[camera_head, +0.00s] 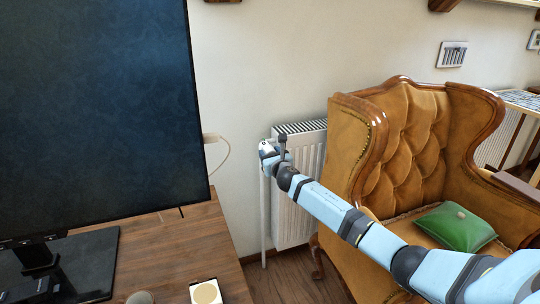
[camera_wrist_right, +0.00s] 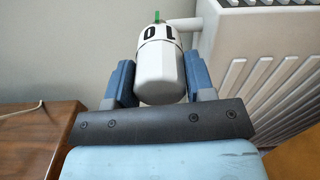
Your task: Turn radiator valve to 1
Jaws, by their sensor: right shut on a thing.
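The white radiator valve (camera_wrist_right: 160,70) sits between the two fingers of my right gripper (camera_wrist_right: 161,85) in the right wrist view. Black digits, which look like "1 0" seen upside down or at an angle, and a small green marker show near its top. The fingers are shut on the valve from both sides. In the head view my right gripper (camera_head: 270,153) reaches the top left corner of the white radiator (camera_head: 299,190), and it mostly hides the valve there. The radiator also shows in the right wrist view (camera_wrist_right: 265,60). My left gripper is not in view.
A brown leather armchair (camera_head: 400,130) with a green cushion (camera_head: 456,228) stands close at the right, under my right arm. A wooden desk (camera_head: 185,245) with a large dark monitor (camera_head: 95,110) is at the left. A vertical pipe (camera_head: 264,225) runs down below the valve.

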